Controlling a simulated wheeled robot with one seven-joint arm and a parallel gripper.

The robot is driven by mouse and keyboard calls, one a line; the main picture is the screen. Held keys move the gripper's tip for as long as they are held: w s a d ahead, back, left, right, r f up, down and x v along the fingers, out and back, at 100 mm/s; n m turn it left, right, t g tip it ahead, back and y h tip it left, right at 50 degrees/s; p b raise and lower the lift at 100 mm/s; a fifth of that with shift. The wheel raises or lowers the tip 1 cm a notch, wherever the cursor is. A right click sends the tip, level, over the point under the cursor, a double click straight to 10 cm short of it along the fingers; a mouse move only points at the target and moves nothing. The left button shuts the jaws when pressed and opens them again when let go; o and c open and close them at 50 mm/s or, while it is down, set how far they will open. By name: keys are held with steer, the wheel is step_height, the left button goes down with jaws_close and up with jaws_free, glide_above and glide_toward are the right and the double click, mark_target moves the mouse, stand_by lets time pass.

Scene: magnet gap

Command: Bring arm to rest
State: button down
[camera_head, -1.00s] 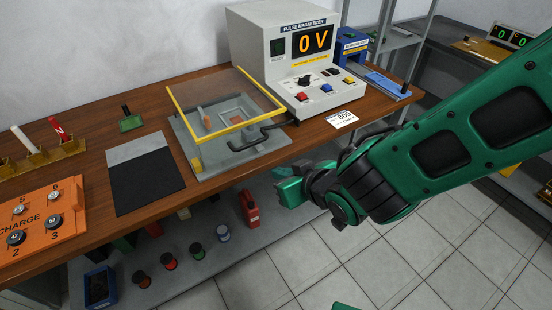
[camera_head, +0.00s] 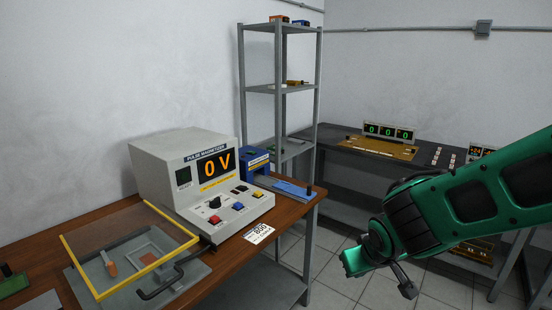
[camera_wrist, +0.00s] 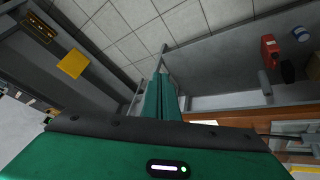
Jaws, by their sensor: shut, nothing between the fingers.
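My green arm reaches in from the right edge of the head view. My gripper (camera_head: 352,262) is at its end, in the air to the right of the wooden bench (camera_head: 230,262) and apart from it. The fingers also show in the wrist view (camera_wrist: 160,97), close together with nothing between them. The floor and a lower shelf show beyond them there.
A pulse magnetizer (camera_head: 190,175) reading 0 V stands on the bench, with a yellow-framed clear cover (camera_head: 150,268) in front. A blue device (camera_head: 256,163) is beside it. A grey shelf rack (camera_head: 314,110) and a dark table with a counter display (camera_head: 388,131) stand behind. Tiled floor (camera_head: 345,285) is open below.

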steer(key=s+d+r+m+g+h, duration=0.1)
steer(key=s+d+m, duration=0.1)
steer(key=d, duration=0.3)
steer(key=s+d+r+m+g, duration=0.1)
steer(key=s+d, duration=0.2)
steer(key=d, duration=0.3)
steer(key=s+d+r+m+g, duration=0.1)
steer(key=s+d+m, duration=0.1)
steer(key=s, duration=0.4)
steer(key=s+d+r+m+g+y, duration=0.1)
steer(key=s+d+m, duration=0.1)
steer(key=s+d, duration=0.2)
steer(key=s+d+r+m+g, duration=0.2)
steer(key=s+d, duration=0.1)
steer(key=s, duration=0.5)
steer(key=shift+s+d+y, duration=0.2)
steer(key=shift+s+y, duration=0.05)
steer(key=shift+y, duration=0.15)
steer(key=shift+r, duration=0.1)
